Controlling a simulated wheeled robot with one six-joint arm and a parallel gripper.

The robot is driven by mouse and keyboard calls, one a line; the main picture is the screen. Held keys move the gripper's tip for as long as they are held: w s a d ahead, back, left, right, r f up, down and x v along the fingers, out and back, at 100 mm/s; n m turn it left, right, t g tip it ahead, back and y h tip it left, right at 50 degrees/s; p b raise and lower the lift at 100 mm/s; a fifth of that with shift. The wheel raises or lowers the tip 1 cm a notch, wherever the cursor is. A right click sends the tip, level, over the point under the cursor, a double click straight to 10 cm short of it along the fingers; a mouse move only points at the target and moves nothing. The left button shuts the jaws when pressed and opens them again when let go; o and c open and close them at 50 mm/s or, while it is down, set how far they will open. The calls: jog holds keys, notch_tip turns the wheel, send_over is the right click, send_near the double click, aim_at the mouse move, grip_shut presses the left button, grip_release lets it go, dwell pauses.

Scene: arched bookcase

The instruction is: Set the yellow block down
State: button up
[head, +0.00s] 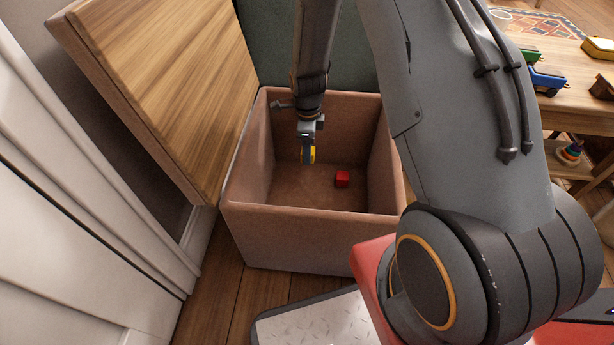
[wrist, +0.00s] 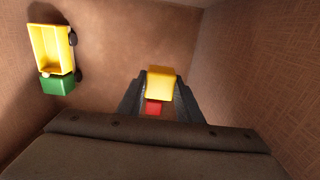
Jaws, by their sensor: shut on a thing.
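The yellow block (wrist: 160,84) is between the fingertips of my gripper (wrist: 160,100) in the wrist view. My gripper is shut on it. In the head view my gripper (head: 308,150) hangs down inside the open brown box (head: 300,236), and a yellow edge of the block (head: 312,155) shows beside the fingers. The block appears to be held above the box floor; the gap is hard to judge.
A red block (head: 342,179) lies on the box floor, partly behind the yellow block in the wrist view (wrist: 153,107). A yellow and green toy vehicle (wrist: 50,55) is near a box wall. The wooden lid (head: 160,85) stands open at left.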

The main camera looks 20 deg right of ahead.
aim_at(308, 180)
notch_tip(308, 180, down, 11)
jog(key=b, duration=0.4)
jog(key=shift+r, duration=0.1)
jog(key=o, duration=1)
jog(key=shift+o, duration=0.2)
notch_tip(308, 180, up, 12)
jog(key=p, duration=0.5)
jog(key=shift+p, duration=0.4)
jog(key=shift+r, duration=0.1)
